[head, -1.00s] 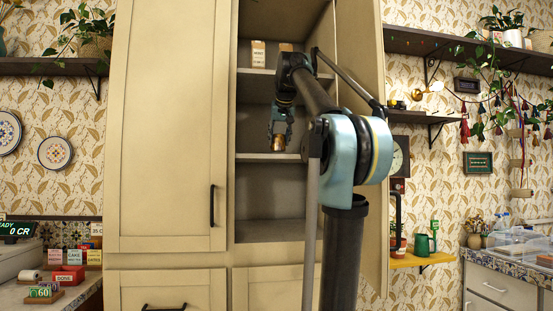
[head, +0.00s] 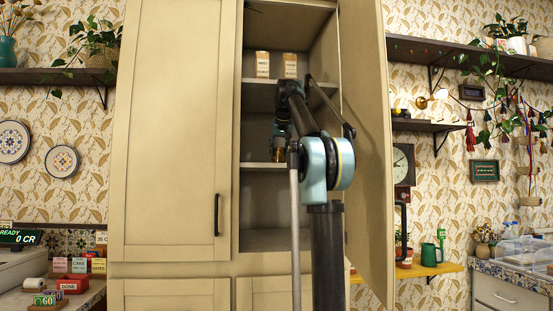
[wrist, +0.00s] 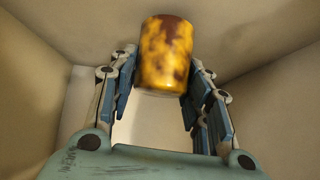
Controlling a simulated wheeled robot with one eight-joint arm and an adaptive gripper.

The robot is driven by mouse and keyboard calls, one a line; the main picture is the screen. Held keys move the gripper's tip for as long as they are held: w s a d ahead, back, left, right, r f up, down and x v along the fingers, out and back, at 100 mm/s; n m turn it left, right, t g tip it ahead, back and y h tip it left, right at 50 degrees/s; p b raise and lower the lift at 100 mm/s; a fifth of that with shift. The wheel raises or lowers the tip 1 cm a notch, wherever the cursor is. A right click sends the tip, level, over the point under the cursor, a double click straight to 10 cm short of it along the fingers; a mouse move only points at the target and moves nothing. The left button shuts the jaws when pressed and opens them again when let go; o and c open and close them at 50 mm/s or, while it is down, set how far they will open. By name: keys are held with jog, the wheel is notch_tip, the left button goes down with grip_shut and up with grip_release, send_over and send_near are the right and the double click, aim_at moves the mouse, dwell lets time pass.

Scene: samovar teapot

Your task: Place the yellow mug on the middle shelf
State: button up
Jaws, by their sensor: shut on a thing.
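The yellow mug (wrist: 166,52), mottled yellow and dark brown, is between the fingers of my gripper (wrist: 158,92) in the wrist view. The fingers are shut on its sides. In the head view my gripper (head: 278,138) is at the open cabinet, in line with the space between two shelf boards. The middle shelf (head: 256,165) shows as a pale board edge just below the gripper and mug. My arm covers much of this shelf's right side. I cannot tell whether the mug touches the shelf.
Two small labelled boxes (head: 262,64) stand on the shelf above (head: 257,82). The cabinet's right door (head: 366,150) stands open beside my arm, and its left door (head: 175,140) is closed. The lower compartment (head: 265,205) looks empty.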

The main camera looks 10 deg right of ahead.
jog(key=shift+w, duration=1.9)
jog(key=shift+f, duration=0.75)
jog(key=o, duration=1.2)
jog(key=shift+o, duration=0.2)
jog(key=shift+s+r, duration=0.1)
jog(key=shift+r, duration=0.05)
jog(key=s, duration=1.2)
jog(key=shift+s+a+r, duration=0.1)
jog(key=shift+s+r, duration=0.05)
jog(key=shift+r, duration=0.15)
jog(key=shift+s, duration=0.15)
